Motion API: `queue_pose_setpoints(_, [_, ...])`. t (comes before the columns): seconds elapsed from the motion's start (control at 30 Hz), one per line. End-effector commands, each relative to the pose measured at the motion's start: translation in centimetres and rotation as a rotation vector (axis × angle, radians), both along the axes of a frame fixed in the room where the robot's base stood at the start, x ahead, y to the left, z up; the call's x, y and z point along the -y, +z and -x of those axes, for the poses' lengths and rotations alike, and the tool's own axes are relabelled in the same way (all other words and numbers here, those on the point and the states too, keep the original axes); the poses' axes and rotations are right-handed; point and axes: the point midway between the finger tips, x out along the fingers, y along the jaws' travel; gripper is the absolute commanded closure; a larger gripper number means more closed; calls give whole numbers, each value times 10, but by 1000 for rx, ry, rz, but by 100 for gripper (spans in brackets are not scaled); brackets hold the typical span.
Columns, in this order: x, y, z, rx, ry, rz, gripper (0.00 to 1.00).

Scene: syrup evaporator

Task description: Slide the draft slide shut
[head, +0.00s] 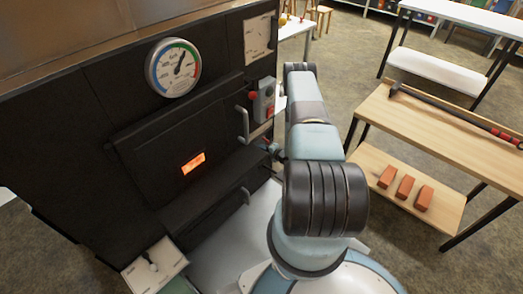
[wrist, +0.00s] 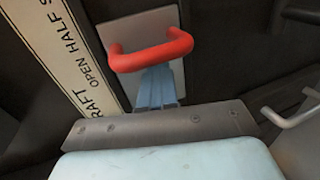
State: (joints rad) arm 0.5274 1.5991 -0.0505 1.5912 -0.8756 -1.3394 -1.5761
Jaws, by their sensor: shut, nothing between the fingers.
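The draft slide shows in the wrist view as a grey metal plate (wrist: 168,25) with a red bar handle (wrist: 152,51). A pale scale strip (wrist: 72,52) runs beside it, reading "DRAFT", "OPEN", "HALF" and the start of a word cut off by the frame. My gripper (wrist: 157,75) has its blue fingers shut and empty, with the tips just below the red handle in the picture. I cannot tell whether they touch it.
The front holds a glowing window (head: 193,163), a round gauge (head: 172,67) and metal handles (head: 243,123).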

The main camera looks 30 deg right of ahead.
Motion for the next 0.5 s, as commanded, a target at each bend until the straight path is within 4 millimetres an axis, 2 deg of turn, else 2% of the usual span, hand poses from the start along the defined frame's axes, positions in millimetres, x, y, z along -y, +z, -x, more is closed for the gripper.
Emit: queue_pose_setpoints(0.5, [16, 2, -10, 6, 0, -1, 100])
